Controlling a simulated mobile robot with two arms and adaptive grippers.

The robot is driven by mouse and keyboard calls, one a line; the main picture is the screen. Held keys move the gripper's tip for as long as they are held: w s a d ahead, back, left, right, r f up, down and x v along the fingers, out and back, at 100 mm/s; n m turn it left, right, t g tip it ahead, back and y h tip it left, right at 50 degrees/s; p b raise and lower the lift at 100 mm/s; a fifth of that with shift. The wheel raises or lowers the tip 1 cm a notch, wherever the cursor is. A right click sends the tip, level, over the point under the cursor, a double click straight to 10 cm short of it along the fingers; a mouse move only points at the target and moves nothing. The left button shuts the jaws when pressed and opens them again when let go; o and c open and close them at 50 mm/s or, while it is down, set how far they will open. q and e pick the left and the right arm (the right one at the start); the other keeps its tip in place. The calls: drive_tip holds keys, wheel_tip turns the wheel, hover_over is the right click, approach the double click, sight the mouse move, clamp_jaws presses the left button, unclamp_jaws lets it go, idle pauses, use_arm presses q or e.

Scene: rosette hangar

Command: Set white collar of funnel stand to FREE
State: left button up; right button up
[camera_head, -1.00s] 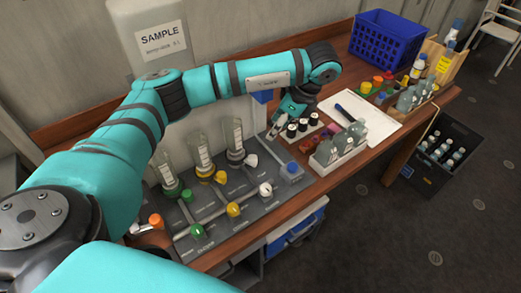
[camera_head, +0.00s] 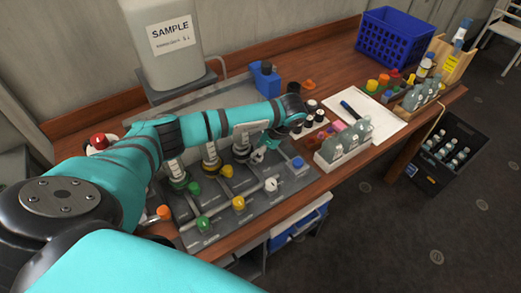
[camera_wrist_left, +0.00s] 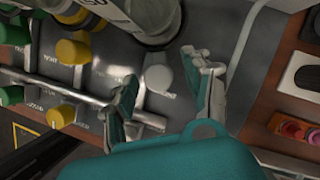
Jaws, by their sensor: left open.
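The funnel stand (camera_head: 205,222) is a grey panel with glass funnels and green, yellow and white knobs. A white round knob-like collar (camera_wrist_left: 159,78) sits at its base beside the rightmost glass funnel (camera_wrist_left: 150,18). My left gripper (camera_wrist_left: 161,70) is open, with its fingers on either side of the white collar in the wrist view; I cannot tell whether they touch it. In the head view the left gripper (camera_head: 264,148) is over the right end of the stand and largely hides that collar. The small printed labels are too blurred to read surely. My right gripper is out of view.
A second white knob (camera_head: 271,184) stands nearer the front. A white rack of grey bottles (camera_head: 343,147), a rack of dark-topped vials (camera_head: 312,120) and a paper sheet (camera_head: 365,112) lie to the right. The SAMPLE container (camera_head: 165,50) stands behind my arm.

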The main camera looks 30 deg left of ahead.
use_arm(q)
clamp_jaws()
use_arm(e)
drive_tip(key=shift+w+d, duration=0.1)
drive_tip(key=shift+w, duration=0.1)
use_arm(q)
drive_tip(key=shift+s+a, duration=0.1)
idle(0.3)
